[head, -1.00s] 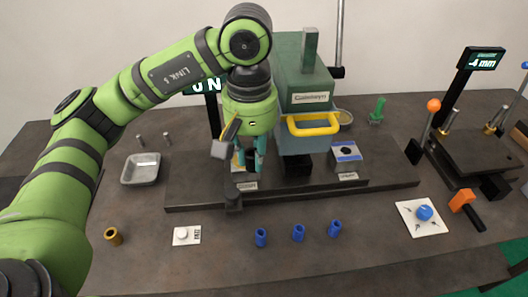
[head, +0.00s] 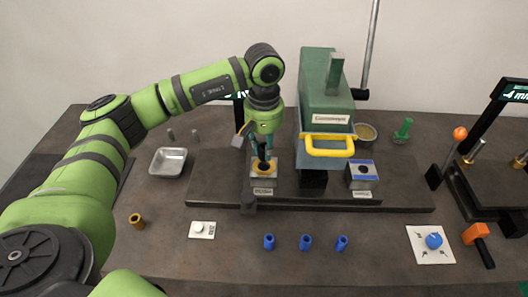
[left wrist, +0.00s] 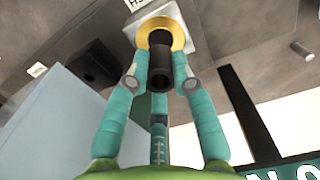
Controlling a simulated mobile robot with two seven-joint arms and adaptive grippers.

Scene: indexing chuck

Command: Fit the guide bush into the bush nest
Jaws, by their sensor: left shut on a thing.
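My left gripper (head: 263,152) points down over the pale block at the left end of the dark base plate. It is shut on a dark hollow tube (left wrist: 161,67), apparently the guide bush. The block (head: 255,173), apparently the bush nest, has a gold ring (head: 263,167) on top. In the left wrist view the fingers close around the tube, and the gold ring (left wrist: 178,31) lies at its far end. The tube looks in line with the ring; I cannot tell how far it is inside. My right gripper is not in view.
The green press (head: 325,90) with its yellow handle (head: 327,152) stands close right of the gripper. A blue-topped block (head: 361,175) is beyond it. A metal tray (head: 169,162) lies left, a brass bush (head: 136,220) front left, and blue bushes (head: 305,242) in front.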

